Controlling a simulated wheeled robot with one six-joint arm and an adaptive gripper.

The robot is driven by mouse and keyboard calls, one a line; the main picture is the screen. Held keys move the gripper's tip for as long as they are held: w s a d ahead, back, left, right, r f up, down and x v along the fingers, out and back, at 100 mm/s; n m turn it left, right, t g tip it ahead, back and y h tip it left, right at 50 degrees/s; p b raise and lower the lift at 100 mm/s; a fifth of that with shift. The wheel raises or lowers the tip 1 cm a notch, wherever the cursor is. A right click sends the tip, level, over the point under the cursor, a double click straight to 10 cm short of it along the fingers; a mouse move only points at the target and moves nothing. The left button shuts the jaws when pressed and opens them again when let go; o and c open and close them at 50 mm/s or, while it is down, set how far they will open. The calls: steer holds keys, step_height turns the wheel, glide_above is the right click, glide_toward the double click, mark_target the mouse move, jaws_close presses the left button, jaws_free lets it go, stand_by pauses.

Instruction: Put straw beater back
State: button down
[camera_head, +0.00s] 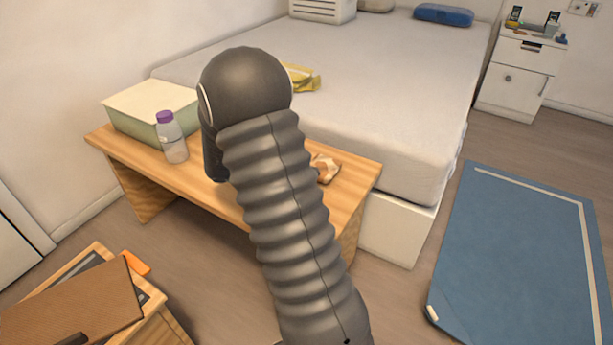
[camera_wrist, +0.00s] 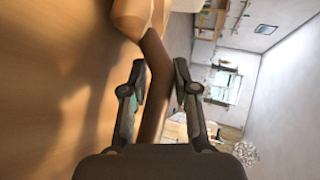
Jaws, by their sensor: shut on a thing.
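The straw beater seems to be the tan and brown piece (camera_head: 325,168) showing past my arm at the bench's right part in the head view; most of it is hidden. In the wrist view its brown handle (camera_wrist: 154,85) runs between my fingers, with a paler, wider part at the top edge. My gripper (camera_wrist: 159,74) is shut on the handle. In the head view my arm hides the gripper. The wooden bench (camera_head: 350,190) stands at the foot of the bed; whether the beater touches its top I cannot tell.
A green box with a pale lid (camera_head: 150,105) and a purple-capped bottle (camera_head: 172,138) stand on the bench's left. The bed (camera_head: 400,90) is behind. A wooden unit with a brown panel (camera_head: 75,305) is at lower left. A blue mat (camera_head: 525,250) lies right.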

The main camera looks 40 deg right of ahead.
steer(key=shift+f+b, duration=0.4)
steer(key=shift+f, duration=0.2)
steer(key=c, duration=0.8)
jaws_free()
steer(key=v, duration=1.2)
